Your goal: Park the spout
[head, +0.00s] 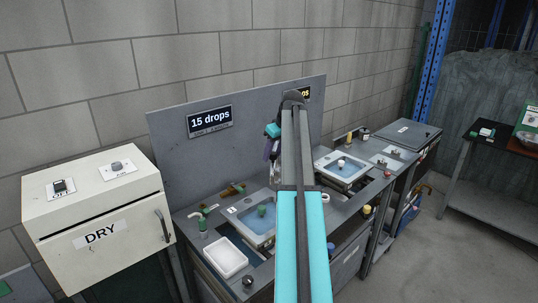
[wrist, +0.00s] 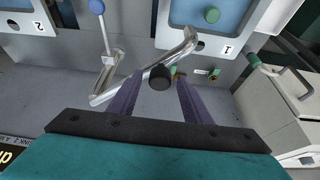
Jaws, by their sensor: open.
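The metal spout (wrist: 140,78) shows in the wrist view as a bent silver pipe. It runs from near the rim of sink 1 (wrist: 170,36) down to the left, towards the wall side. A black round knob (wrist: 160,77) shows between the two purple fingers of my gripper (wrist: 159,84), which are open and apart on either side of it. I cannot tell whether they touch it. In the head view my gripper (head: 270,150) hangs over the back of the counter, and my arm hides the spout.
Sink 1 (head: 233,212) holds water and a green plug (wrist: 212,15). Sink 2 (head: 321,160) lies further right in the head view. A white DRY cabinet (head: 70,205) and a white tray (head: 240,262) are at left.

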